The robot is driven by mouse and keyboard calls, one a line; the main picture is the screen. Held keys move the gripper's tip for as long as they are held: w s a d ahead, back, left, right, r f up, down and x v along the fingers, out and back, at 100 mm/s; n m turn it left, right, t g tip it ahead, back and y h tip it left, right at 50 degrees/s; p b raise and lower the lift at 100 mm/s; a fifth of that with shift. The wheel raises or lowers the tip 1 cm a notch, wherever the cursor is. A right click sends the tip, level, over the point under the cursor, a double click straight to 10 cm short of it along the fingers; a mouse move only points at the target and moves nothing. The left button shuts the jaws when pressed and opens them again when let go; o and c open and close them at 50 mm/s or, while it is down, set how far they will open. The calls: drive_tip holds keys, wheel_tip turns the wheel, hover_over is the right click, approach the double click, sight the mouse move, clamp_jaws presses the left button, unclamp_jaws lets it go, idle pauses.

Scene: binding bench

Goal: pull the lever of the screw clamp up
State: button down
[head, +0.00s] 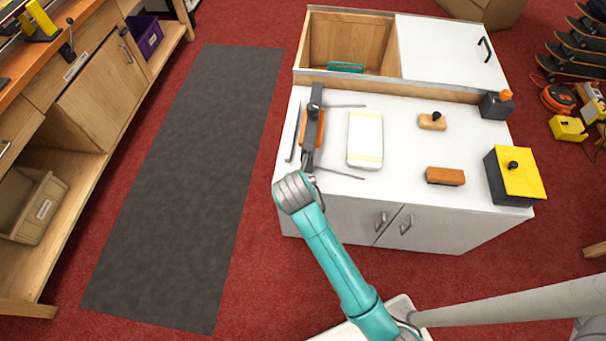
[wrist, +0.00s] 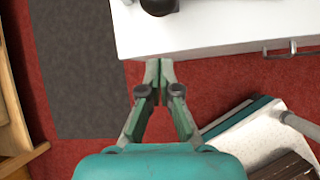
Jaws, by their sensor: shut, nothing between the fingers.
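What looks like the screw clamp (head: 312,129), a dark tool with an orange block, lies near the left end of the white cabinet top. Thin grey rods lie beside it; I cannot tell which part is its lever. My gripper (wrist: 160,70) is shut and empty, its fingertips together at the cabinet's front edge in the wrist view. In the head view my wrist covers most of it, just in front of the clamp's near end. A dark rounded piece (wrist: 158,5) shows at the top of the wrist view, apart from the fingers; it may belong to the clamp.
The white cabinet top (head: 395,147) also holds a pale book-like block (head: 365,139), wooden blocks, and a yellow-topped box (head: 515,174) at right. An open compartment (head: 345,42) is behind. A dark mat (head: 190,180) lies clear at left, beside a wooden workbench (head: 95,85).

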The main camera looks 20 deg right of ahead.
wheel_tip(320, 180, up, 9)
drive_tip(key=s, duration=0.2)
drive_tip(key=shift+a, duration=0.4)
drive_tip(key=s+d+f+m+t+y, duration=0.1)
drive_tip(key=s+f+m+t, duration=0.1)
drive_tip(key=s+f+m, duration=0.35)
drive_tip(key=s+d+f+m+t+y, duration=0.1)
drive_tip(key=s+d+f+m+t, duration=0.15)
drive_tip(key=s+m, duration=0.55)
drive_tip(key=s+r+m+t, duration=0.2)
drive_tip(key=s+r+m, duration=0.4)
drive_tip(key=s, duration=0.4)
drive_tip(key=s+r+m+t, duration=0.2)
drive_tip(key=s+r+m, duration=0.4)
drive_tip(key=s+m, duration=0.3)
drive_tip(key=s, duration=0.2)
drive_tip(key=shift+s+y, duration=0.3)
drive_tip(key=shift+y, duration=0.1)
